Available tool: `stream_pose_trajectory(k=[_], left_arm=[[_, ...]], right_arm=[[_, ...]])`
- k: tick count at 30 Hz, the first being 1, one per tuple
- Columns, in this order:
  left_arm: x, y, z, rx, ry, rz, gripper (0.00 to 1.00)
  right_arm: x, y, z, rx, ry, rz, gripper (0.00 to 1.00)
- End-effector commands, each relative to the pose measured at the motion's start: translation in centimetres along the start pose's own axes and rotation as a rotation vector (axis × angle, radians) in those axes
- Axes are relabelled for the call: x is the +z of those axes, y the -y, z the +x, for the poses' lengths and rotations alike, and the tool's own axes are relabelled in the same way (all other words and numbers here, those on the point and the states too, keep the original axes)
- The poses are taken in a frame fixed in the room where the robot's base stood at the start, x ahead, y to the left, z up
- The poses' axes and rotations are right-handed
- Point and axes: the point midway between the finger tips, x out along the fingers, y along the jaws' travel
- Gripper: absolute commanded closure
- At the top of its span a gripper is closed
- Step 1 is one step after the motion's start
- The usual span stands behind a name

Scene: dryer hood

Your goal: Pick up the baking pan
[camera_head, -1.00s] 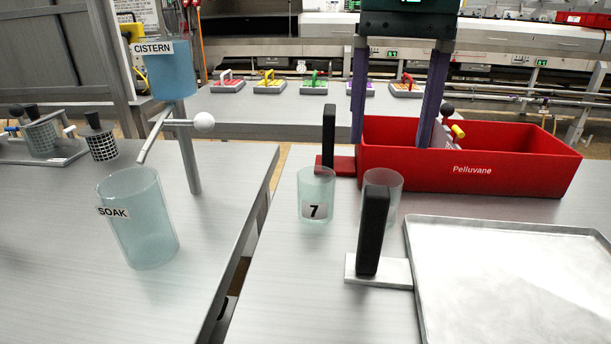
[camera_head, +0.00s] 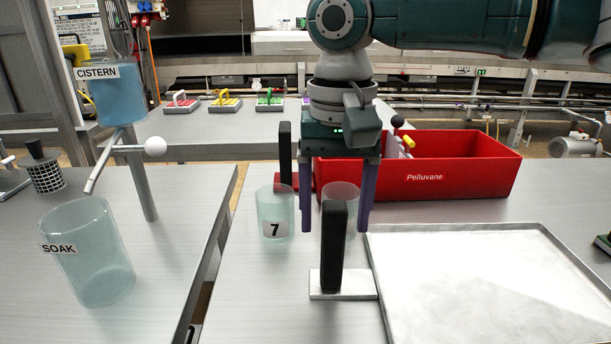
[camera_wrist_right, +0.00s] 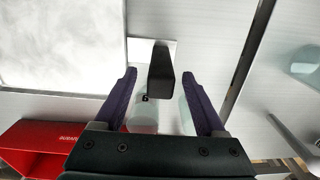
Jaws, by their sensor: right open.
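The baking pan (camera_head: 470,234) is a flat, pale metal tray with a low rim on the right of the table. At its left side a small metal plate carries an upright black handle (camera_head: 334,250). The pan's corner also shows at the upper left of the right wrist view (camera_wrist_right: 60,45). My right gripper (camera_head: 335,228) is open and empty, with purple fingers pointing down over the handle area. In the right wrist view the handle (camera_wrist_right: 160,72) lies between the lines of the two fingers, with gaps on both sides. My left gripper is not in view.
Two clear beakers, one labelled 7 (camera_head: 275,213), stand just behind the handle, close to my right fingers. The SOAK beaker (camera_head: 90,255) is on the left table, across a gap.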

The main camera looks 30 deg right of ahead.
Motion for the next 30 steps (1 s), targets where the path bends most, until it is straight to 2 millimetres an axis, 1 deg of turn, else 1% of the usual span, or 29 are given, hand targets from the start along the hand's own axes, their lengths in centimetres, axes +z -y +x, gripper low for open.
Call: stream_pose_trajectory(k=[2, 3, 22, 30], left_arm=[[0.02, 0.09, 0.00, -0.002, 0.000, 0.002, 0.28], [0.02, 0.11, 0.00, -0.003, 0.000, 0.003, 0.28], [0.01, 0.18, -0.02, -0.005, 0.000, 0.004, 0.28], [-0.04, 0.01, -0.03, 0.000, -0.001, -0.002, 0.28]], right_arm=[[0.01, 0.01, -0.02, 0.000, 0.000, 0.000, 0.28], [0.01, 0.01, -0.03, 0.000, 0.000, 0.000, 0.30], [0.02, 0.01, -0.07, 0.000, 0.001, 0.000, 1.00], [0.02, 0.01, -0.08, 0.000, 0.001, 0.000, 1.00]])
